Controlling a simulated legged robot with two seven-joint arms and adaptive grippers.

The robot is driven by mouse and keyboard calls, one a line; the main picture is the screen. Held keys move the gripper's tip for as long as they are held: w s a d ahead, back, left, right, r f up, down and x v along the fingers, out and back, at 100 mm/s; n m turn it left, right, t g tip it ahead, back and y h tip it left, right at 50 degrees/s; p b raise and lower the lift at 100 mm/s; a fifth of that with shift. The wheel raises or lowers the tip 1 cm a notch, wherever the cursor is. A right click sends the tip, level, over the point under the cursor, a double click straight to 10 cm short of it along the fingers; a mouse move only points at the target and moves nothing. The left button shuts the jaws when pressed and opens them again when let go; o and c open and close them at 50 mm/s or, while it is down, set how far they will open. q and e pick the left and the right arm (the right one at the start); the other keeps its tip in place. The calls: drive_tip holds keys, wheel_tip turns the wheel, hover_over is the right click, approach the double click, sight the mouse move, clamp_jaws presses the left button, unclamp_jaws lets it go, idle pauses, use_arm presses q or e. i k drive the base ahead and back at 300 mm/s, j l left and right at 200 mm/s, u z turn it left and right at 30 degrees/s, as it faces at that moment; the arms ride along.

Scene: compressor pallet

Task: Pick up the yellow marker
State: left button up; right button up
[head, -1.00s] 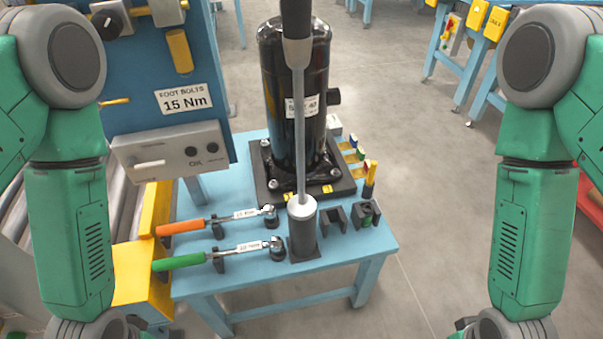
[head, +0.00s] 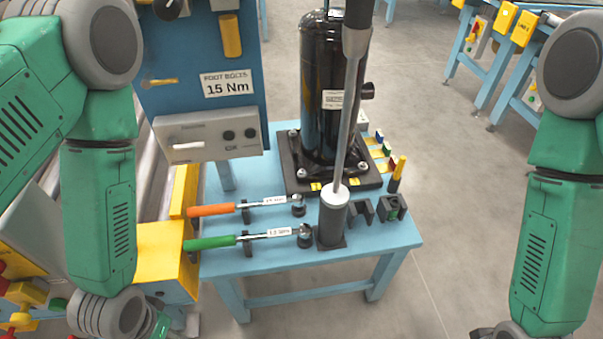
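The yellow marker (head: 399,168) appears as a slim upright yellow piece near the right edge of the blue table, just right of the compressor's base plate. Its lower part looks dark, and it is too small to see how it is held. Both my arms hang at the sides of the head view, with green forearms. My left wrist is at the lower left, away from the table's right side. My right wrist is at the bottom right edge. The fingers of both grippers are outside the picture.
A black compressor (head: 322,90) stands on the blue table (head: 275,262). In front are a tall rod in a dark holder (head: 331,222), black brackets (head: 362,212), and orange-handled (head: 212,210) and green-handled (head: 210,243) wrenches. A blue panel (head: 185,100) rises at left. Floor right of the table is clear.

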sight(398, 171)
drive_tip(key=i+l+u, duration=0.15)
drive_tip(key=l+u, duration=0.15)
drive_tip(key=l, duration=1.4)
drive_tip(key=l+u, duration=0.3)
drive_tip(key=l, duration=1.4)
drive_tip(key=i+l, duration=0.1)
drive_tip(key=l, duration=0.55)
